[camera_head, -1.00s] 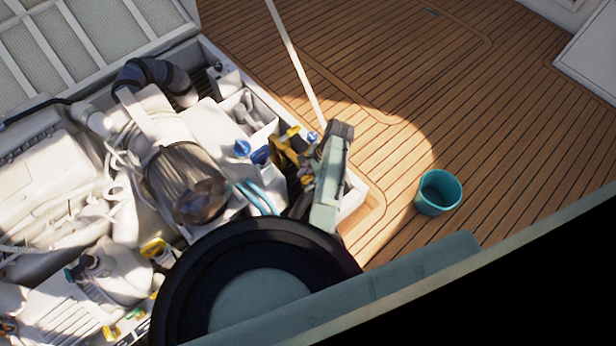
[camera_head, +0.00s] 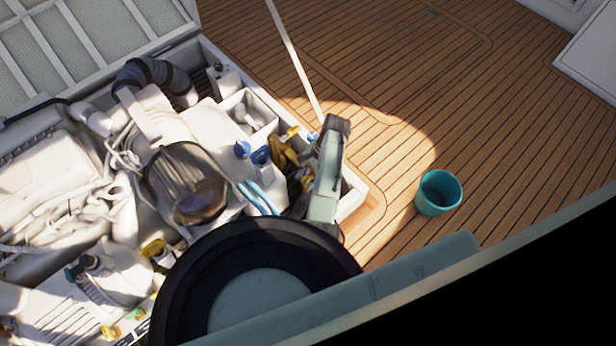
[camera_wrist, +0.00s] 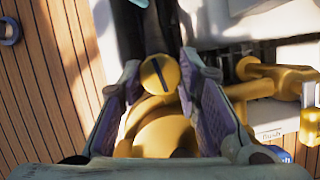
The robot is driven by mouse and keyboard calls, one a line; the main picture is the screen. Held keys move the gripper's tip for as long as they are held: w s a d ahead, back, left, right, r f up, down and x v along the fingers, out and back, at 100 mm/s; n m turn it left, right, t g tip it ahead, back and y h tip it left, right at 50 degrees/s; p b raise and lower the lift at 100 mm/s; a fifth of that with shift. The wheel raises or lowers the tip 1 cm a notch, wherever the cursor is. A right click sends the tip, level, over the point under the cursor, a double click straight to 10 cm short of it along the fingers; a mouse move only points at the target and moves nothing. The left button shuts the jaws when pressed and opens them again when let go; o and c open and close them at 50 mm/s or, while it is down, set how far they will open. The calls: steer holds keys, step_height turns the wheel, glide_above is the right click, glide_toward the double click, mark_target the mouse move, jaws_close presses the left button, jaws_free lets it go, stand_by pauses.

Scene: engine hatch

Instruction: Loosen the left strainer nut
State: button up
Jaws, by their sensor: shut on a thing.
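In the wrist view a brass strainer fitting lies between the fingers of my gripper (camera_wrist: 160,78). A round brass piece with a dark slot, which looks like the strainer nut (camera_wrist: 150,76), shows between the fingertips, with a rounded brass body (camera_wrist: 160,133) below it. My fingers, with purple pads, are shut on the brass nut from both sides. Their exact contact is partly hidden. In the head view my gripper (camera_head: 304,180) is down at the right corner of the open hatch, beside brass parts (camera_head: 284,152). My wrist hides the nut there.
More brass pipework (camera_wrist: 262,82) stands close on the right in the wrist view. A teal bucket (camera_head: 438,193) stands on the open teak deck (camera_head: 470,110).

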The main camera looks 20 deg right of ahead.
steer(key=n, duration=0.2)
steer(key=n+g, duration=0.1)
steer(key=shift+w+n+g, duration=0.15)
steer(key=shift+n+g, duration=0.15)
steer(key=shift+n, duration=0.1)
steer(key=n, duration=0.2)
steer(key=n+g+h, duration=0.1)
steer(key=n, duration=0.1)
steer(key=shift+a+n+h, duration=0.1)
steer(key=shift+n+h, duration=0.2)
steer(key=n+g+h, duration=0.1)
steer(key=n, duration=0.2)
steer(key=shift+w+a, duration=0.1)
steer(key=shift+n+h+p, duration=0.6)
steer(key=shift+n+h, duration=0.2)
steer(key=shift+n, duration=1.3)
steer(key=o, duration=1.1)
